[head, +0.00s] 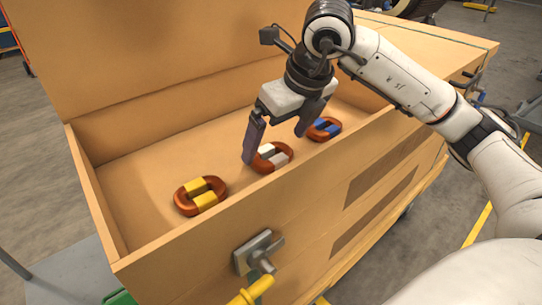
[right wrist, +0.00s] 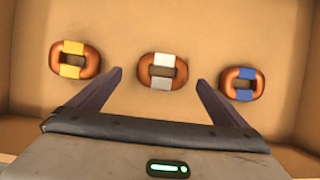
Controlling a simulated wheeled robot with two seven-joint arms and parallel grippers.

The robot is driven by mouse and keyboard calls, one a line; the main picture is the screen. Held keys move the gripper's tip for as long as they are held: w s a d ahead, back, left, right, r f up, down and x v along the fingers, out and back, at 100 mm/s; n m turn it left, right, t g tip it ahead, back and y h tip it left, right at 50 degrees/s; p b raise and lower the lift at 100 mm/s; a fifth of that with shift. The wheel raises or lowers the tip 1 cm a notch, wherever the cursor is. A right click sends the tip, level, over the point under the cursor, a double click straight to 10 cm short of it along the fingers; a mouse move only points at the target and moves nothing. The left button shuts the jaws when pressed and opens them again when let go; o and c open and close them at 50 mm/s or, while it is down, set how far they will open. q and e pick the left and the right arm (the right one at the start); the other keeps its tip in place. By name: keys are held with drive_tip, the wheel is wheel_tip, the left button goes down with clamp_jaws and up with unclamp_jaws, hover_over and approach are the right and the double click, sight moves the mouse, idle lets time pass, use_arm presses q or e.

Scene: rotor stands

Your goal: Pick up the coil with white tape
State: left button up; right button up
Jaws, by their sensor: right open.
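The coil with white tape (head: 272,157) is a copper-coloured oval ring lying in the wooden box, between two other coils. In the right wrist view the same white-taped coil (right wrist: 163,84) lies ahead of my fingertips, centred between them. My right gripper (head: 277,146) is open and empty, just above this coil, with its fingers pointing down. In the right wrist view the open fingers of my right gripper (right wrist: 160,78) are spread wider than the coil, and no contact shows. My left gripper is not in view.
A coil with yellow tape (head: 201,195) lies to the left in the box, and a coil with blue tape (head: 323,129) to the right. The wooden box (head: 190,242) has raised walls around them. A metal latch (head: 259,252) sits on its front.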

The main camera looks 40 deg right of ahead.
sight(274, 147)
drive_tip(key=x, duration=0.4)
drive_tip(key=shift+w+d+f, duration=0.1)
drive_tip(key=shift+w+d, duration=0.05)
drive_tip(key=shift+d, duration=0.1)
drive_tip(key=c, duration=1.4)
